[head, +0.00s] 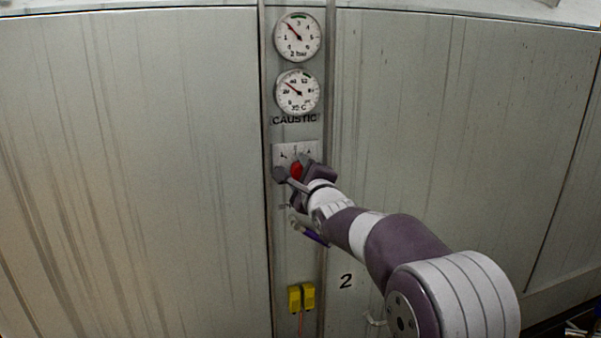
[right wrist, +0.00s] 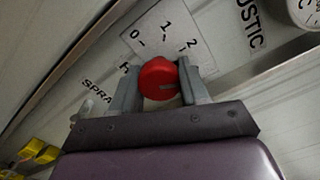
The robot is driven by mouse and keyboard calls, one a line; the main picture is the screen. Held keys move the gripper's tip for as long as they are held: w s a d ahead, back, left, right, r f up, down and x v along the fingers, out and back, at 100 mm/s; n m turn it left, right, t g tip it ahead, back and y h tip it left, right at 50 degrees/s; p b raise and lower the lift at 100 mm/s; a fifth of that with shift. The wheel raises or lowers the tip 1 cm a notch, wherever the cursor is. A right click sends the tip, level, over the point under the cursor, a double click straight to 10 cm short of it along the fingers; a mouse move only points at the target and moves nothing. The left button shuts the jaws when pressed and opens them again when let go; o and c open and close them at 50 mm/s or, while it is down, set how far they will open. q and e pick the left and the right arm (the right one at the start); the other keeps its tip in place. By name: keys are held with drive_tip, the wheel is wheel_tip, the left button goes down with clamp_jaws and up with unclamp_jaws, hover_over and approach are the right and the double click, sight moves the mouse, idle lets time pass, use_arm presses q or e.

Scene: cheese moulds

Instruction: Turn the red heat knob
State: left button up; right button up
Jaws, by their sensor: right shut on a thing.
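The red heat knob (head: 296,170) sits on the narrow vertical panel, below the word CAUSTIC. In the right wrist view the knob (right wrist: 158,79) is round, with a dark grey mark on its face toward the lower right. A white scale plate (right wrist: 165,35) marked 0, 1 and 2 lies behind it. My right gripper (head: 295,173) is at the knob, and in the right wrist view its two grey fingers (right wrist: 157,85) are shut on the knob from both sides. The fingers and palm hide part of the label near the knob. My left gripper is not in view.
Two round gauges, an upper one (head: 298,37) and a lower one (head: 297,92), are above the knob. A yellow fitting (head: 301,297) with a red cable is low on the panel. A purple-handled part (head: 309,229) hangs just below my right gripper. Flat metal walls flank the panel.

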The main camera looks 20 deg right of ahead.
idle(0.3)
drive_tip(key=o, duration=1)
drive_tip(key=shift+d, duration=0.1)
drive_tip(key=shift+s+f, duration=0.15)
drive_tip(key=shift+s, duration=0.1)
drive_tip(key=s+b, duration=0.1)
drive_tip(key=s, duration=0.3)
drive_tip(key=s+b, duration=0.2)
drive_tip(key=s, duration=0.2)
drive_tip(key=s+b, duration=0.2)
drive_tip(key=s, duration=0.2)
drive_tip(key=shift+s+d, duration=0.1)
drive_tip(key=shift+d, duration=0.2)
